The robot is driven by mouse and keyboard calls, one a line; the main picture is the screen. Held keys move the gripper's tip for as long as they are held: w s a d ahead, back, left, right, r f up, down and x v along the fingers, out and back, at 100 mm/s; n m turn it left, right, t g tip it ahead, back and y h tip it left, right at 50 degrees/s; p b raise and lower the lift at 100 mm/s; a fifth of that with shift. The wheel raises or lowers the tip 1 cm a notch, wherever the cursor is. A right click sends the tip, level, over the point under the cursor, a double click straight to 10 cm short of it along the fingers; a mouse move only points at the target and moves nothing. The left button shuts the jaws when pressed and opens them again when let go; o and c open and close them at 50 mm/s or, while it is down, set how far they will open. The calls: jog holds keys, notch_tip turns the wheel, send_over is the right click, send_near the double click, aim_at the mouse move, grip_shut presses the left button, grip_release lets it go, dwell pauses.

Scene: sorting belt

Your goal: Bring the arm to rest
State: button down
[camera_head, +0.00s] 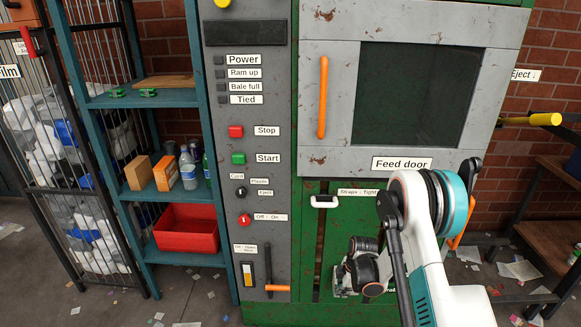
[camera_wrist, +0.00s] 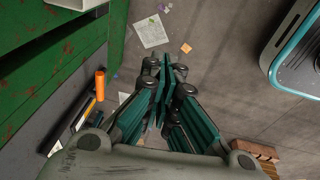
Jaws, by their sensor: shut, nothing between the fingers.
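My arm is folded in front of the green baler (camera_head: 350,312) at the right of the head view, its white and teal elbow raised beside the feed door (camera_head: 420,100). My gripper (camera_wrist: 166,75) points down toward the floor in the wrist view, its fingers shut together with nothing between them. In the head view my gripper (camera_head: 343,281) is small and partly dark against the baler's lower front. It looks apart from the baler, but the exact gap cannot be told.
The grey control panel (camera_head: 247,130) has red and green buttons and an orange lever (camera_head: 277,288) low down. A teal shelf (camera_head: 165,98) holds a red bin (camera_head: 186,229) and bottles. Paper scraps (camera_wrist: 151,33) lie on the floor. A yellow-tipped eject bar (camera_head: 545,119) sticks out right.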

jog(key=s+r+m+t, duration=0.1)
jog(key=s+r+m, duration=0.2)
jog(key=r, duration=0.8)
jog(key=s+r+m+t, duration=0.1)
jog(key=s+r+m, duration=0.15)
jog(key=r, duration=0.95)
jog(key=s+r+m+t, duration=0.1)
jog(key=s+r+m, duration=0.2)
jog(key=r, duration=0.8)
jog(key=s+d+r+m+t, duration=0.1)
jog(key=s+r+m, duration=0.3)
jog(key=s, duration=0.7)
jog(key=s+d+r+m+t+h, duration=0.1)
jog(key=s+r+m, duration=0.4)
jog(key=s, duration=0.7)
jog(key=shift+r+t+h, duration=0.3)
jog(key=shift+r+t, duration=0.05)
jog(key=shift+t, duration=0.15)
jog(key=shift+m, duration=0.25)
